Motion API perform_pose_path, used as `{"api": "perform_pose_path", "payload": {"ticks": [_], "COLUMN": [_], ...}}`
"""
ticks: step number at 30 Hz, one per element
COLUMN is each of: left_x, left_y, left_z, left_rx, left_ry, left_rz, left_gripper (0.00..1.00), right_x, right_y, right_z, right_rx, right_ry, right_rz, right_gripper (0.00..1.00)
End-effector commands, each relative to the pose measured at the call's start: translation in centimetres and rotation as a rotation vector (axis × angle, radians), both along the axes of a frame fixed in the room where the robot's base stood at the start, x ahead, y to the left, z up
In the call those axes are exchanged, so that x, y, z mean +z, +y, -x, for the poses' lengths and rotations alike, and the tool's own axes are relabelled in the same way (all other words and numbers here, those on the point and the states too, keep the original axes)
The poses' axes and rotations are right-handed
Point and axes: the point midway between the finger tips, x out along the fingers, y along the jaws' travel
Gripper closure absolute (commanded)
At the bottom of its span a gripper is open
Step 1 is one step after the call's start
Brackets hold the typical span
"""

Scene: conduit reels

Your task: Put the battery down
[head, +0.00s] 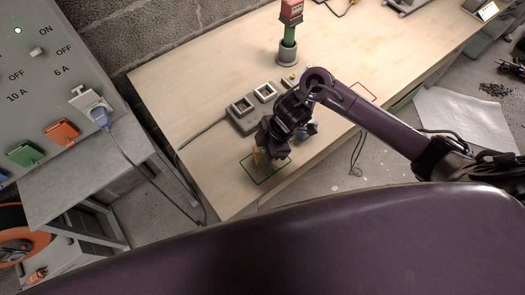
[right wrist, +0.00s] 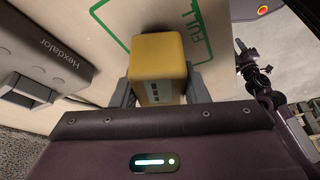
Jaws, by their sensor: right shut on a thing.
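The yellow battery (head: 257,157) is at the green-outlined area (head: 246,172) on the near left part of the wooden bench, partly hidden by my right gripper (head: 268,153). In the right wrist view the battery (right wrist: 157,55) sits between the two fingers of my right gripper (right wrist: 160,92), which is shut on it. The green outline (right wrist: 113,33), marked FULL, shows on both sides of it. I cannot tell whether the battery's underside touches the bench. My left gripper is not in view.
The grey charger (head: 243,122) with square bays stands just behind the outline; its Hexdalor-marked body (right wrist: 60,55) is at left in the right wrist view. A red-and-green tool (head: 290,28) stands upright in a grey holder. A red outline (head: 367,90) lies farther right. The bench's front edge is close.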

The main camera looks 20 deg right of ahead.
Motion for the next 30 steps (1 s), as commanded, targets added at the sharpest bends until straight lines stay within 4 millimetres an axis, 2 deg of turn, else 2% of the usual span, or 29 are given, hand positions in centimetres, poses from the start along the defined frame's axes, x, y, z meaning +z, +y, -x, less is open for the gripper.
{"api": "perform_pose_path", "payload": {"ticks": [11,12,17,25,30], "left_x": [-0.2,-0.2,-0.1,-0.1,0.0], "left_y": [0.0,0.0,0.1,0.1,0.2], "left_z": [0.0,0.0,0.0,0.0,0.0], "left_rx": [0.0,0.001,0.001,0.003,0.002], "left_ry": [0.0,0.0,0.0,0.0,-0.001], "left_rz": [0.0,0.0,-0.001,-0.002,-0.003], "left_gripper": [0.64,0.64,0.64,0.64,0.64], "right_x": [-0.5,-0.5,-0.4,-0.3,1.1], "right_y": [0.0,0.0,0.0,0.0,-0.5], "right_z": [0.0,0.0,0.0,0.0,-0.1], "right_rx": [0.001,0.001,0.001,0.001,0.001], "right_ry": [-0.001,0.0,0.0,-0.001,-0.005], "right_rz": [0.0,0.0,0.0,0.0,0.0], "right_gripper": [0.81,0.57,0.37,0.37,0.37]}}
